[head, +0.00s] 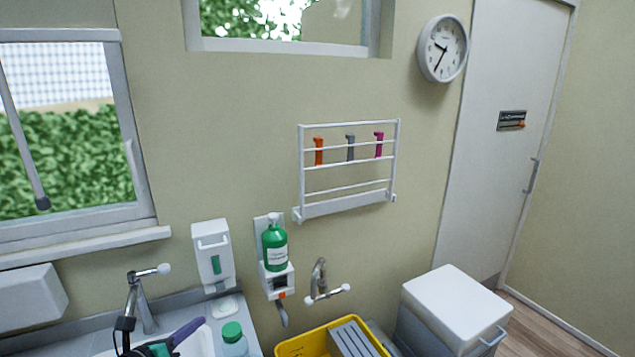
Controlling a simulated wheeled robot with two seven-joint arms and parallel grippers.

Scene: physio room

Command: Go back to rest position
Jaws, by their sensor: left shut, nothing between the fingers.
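My left gripper (125,326) shows only in part at the bottom left edge of the head view, a dark shape in front of the tap and the sink. It is shut, and I see nothing held in it. Its arm is mostly below the picture edge. My right gripper is not in view.
A tap (143,300) and a white sink (207,340) are at the bottom left, with a green-capped bottle (234,342) beside them. A yellow crate (290,347) and a white-lidded bin (457,300) stand right of it. A wall rack (347,207) and green dispenser bottle (275,247) hang above.

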